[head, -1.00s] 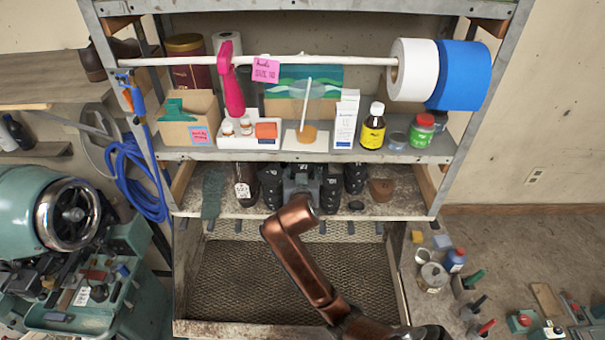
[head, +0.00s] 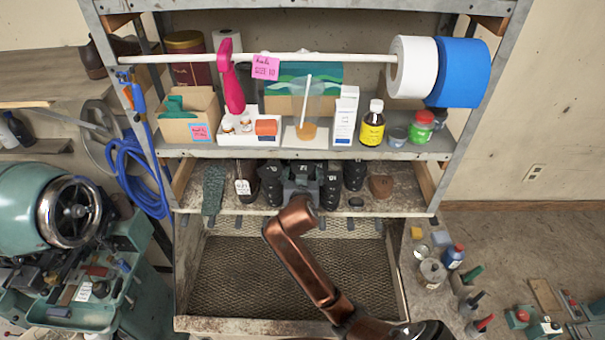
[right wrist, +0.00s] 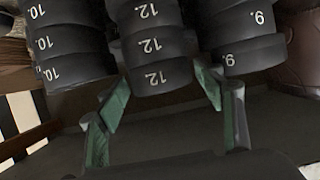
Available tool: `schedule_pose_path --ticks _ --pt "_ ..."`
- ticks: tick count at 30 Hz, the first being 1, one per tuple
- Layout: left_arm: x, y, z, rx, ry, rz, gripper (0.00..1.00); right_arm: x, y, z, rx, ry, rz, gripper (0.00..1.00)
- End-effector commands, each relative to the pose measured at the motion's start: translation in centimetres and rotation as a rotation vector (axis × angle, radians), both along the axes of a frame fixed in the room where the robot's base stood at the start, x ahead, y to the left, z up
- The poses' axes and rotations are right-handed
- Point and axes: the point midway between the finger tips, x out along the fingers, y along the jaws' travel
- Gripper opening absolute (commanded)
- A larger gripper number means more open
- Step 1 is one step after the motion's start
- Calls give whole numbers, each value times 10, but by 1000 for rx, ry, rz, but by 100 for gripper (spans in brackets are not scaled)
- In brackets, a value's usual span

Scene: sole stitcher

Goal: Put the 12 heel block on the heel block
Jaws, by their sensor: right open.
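The 12 heel blocks (right wrist: 158,76) are black and stacked in the middle of the right wrist view, with white 12 labels. The stack's top also shows on the lower shelf in the head view (head: 302,166). My right gripper (head: 301,182) is at the front of this stack. In the right wrist view my right gripper (right wrist: 163,88) is open, its green-padded fingers on either side of the lowest-pictured 12 block. I cannot tell whether the pads touch it. Most of the stack is hidden behind the gripper in the head view. My left gripper is not in view.
Stacks of 10 blocks (right wrist: 70,45) and 9 blocks (right wrist: 243,35) stand close on either side. A tagged dark bottle-like item (head: 246,187) and a brown block (head: 381,187) are further out on the shelf (head: 408,205). A mesh-bottomed tray (head: 235,285) lies below.

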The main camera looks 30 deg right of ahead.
Motion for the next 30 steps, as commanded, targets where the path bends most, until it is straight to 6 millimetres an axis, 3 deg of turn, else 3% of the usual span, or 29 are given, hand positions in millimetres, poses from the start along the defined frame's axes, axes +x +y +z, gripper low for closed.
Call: schedule_pose_path --ticks 5,18,30 --pt "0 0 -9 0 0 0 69 -17 12 7 4 -5 3 62" --pt "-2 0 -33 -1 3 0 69 -84 53 37 3 -4 3 62" --pt "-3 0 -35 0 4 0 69 -96 59 43 -1 -1 0 62"
